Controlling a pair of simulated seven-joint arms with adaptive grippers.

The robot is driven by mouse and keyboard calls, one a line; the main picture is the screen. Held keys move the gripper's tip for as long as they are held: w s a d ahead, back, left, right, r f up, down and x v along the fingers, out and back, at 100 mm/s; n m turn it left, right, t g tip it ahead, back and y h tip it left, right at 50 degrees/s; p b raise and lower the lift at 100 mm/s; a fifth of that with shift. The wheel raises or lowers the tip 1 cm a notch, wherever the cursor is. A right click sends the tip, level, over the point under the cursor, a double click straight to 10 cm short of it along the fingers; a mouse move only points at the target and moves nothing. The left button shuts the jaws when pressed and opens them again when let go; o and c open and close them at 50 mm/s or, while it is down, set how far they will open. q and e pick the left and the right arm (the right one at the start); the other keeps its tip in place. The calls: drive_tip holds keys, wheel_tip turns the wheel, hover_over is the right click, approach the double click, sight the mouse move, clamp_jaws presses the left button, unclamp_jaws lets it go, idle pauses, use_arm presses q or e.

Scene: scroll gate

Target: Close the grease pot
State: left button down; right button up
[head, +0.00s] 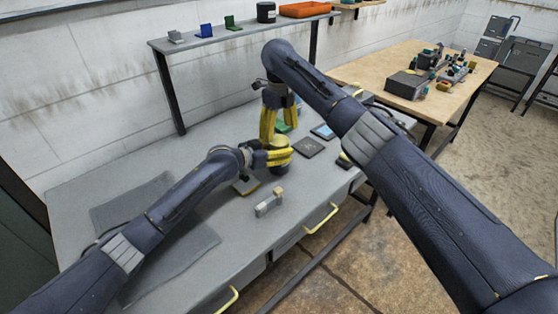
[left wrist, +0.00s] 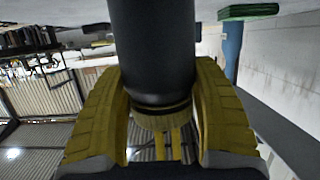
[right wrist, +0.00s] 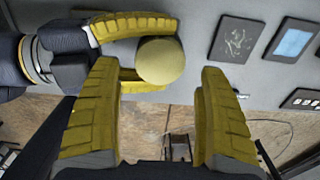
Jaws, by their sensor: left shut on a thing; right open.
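The grease pot is a dark cylinder (left wrist: 152,45) held between the yellow fingers of my left gripper (left wrist: 158,70). Its round yellow lid (right wrist: 161,60) sits at the pot's mouth; I cannot tell whether it is tight. My right gripper (head: 268,128) is open and points down just above the lid.
A dark square tile (head: 308,147) and a blue-screened tile (head: 323,131) lie right of the grippers. A grey block with a tan end (head: 268,203) is in front. Dark mats (head: 185,255) cover the left bench. A shelf (head: 235,32) stands behind.

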drive_tip(key=o, duration=0.4)
drive_tip(key=shift+o, duration=0.2)
wheel_tip(320, 180, up, 12)
idle(0.5)
use_arm(q)
drive_tip(key=shift+c, duration=1)
unclamp_jaws()
drive_tip(key=shift+s+a, duration=0.1)
drive_tip(key=v, duration=1.1)
drive_tip(key=shift+s+a, duration=0.2)
drive_tip(key=shift+a, duration=0.15)
drive_tip(key=shift+r, duration=0.15)
